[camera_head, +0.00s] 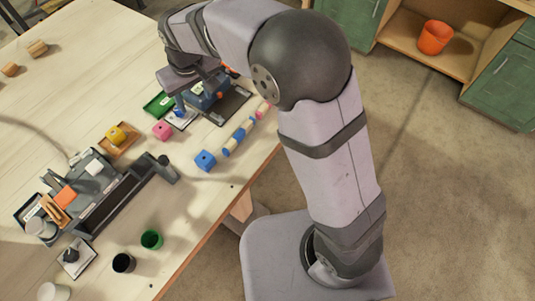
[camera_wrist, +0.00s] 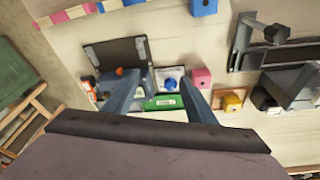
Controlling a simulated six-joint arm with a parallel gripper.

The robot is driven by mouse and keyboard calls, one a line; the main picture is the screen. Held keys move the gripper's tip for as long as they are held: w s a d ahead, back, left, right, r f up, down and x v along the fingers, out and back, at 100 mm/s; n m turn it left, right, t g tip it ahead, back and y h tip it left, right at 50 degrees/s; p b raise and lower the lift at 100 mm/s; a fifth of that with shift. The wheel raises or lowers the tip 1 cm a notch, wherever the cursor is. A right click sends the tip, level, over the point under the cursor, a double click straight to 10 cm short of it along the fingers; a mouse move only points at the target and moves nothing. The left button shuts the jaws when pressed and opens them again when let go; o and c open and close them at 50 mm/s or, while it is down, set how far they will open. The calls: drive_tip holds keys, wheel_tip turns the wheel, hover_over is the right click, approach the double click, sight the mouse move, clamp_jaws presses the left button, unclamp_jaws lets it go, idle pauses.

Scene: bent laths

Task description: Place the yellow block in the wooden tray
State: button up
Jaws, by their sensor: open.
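The yellow block (camera_head: 116,133) sits on the small wooden tray (camera_head: 126,147), within its outline in the head view. In the wrist view the yellow block (camera_wrist: 233,102) is right of my gripper, with the orange-brown tray (camera_wrist: 237,93) beside and under it. My gripper (camera_wrist: 166,73) is open, its two fingers apart with nothing held between them. In the head view it hangs near the green tray, to the right of the yellow block and apart from it. My arm hides part of the table there.
A pink block (camera_head: 162,130) lies between the yellow block and my gripper. A blue block (camera_head: 205,160) and a striped row of pieces (camera_head: 239,135) lie near the table edge. A grey rack (camera_head: 122,200) and cups (camera_head: 151,240) stand on the left and front. Bare table lies beyond.

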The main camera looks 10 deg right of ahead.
drive_tip(key=s+d+f+m+g+h, duration=0.15)
drive_tip(key=s+d, duration=0.25)
drive_tip(key=d, duration=0.4)
drive_tip(key=s+d+f+m+y, duration=0.15)
drive_tip(key=s+d, duration=0.25)
drive_tip(key=d, duration=0.4)
drive_tip(key=s+d+f+m+g+h, duration=0.1)
drive_tip(key=s+d+f+m, duration=0.1)
drive_tip(key=s+d, duration=0.6)
drive_tip(key=s, duration=0.4)
drive_tip(key=shift+s+d+f+m, duration=0.15)
drive_tip(key=shift+s+d+m, duration=0.05)
drive_tip(key=shift+d+m, duration=0.15)
